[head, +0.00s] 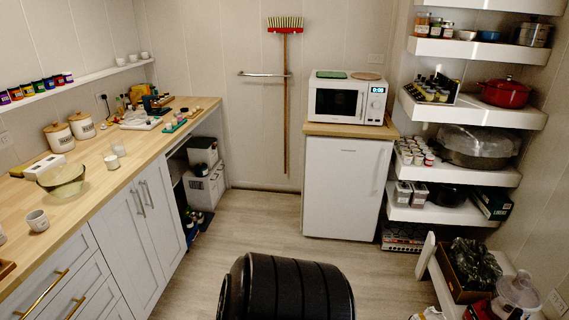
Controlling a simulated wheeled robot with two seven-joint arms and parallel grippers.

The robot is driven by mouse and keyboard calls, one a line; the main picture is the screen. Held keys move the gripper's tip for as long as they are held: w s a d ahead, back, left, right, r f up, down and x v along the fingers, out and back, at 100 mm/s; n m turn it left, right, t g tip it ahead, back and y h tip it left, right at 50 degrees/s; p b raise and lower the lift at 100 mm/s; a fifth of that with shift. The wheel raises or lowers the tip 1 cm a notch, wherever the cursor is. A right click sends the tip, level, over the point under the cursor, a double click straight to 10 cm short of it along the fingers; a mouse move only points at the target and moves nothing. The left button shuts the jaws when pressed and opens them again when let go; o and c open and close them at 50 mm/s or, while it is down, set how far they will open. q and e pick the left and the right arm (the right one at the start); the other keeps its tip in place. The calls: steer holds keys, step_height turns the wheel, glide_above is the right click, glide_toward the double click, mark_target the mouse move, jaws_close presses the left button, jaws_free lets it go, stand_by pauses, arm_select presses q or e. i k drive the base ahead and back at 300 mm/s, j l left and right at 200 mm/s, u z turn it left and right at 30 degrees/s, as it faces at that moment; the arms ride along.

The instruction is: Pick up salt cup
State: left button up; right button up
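Several small cups stand on the wooden counter (130,178) along the left wall, and I cannot tell which is the salt cup. A whitish cup (38,221) stands near the counter's front edge at the left. Another pale cup (112,162) stands farther back, with a whitish cup (118,148) close behind it. Small white cups (133,58) also stand on the wall shelf above. No label is readable on any of them. Neither of my grippers is in view.
A glass bowl (63,182) and two lidded canisters (83,126) share the counter. Cabinets with long handles are below it. A white fridge (345,188) with a microwave (347,100) stands ahead. Loaded shelves (478,50) line the right. The floor (255,222) between is clear.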

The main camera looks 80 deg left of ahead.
mark_target(39, 221)
steer(key=u, duration=4.4)
steer(key=i+l+u, duration=0.15)
steer(key=u, duration=0.45)
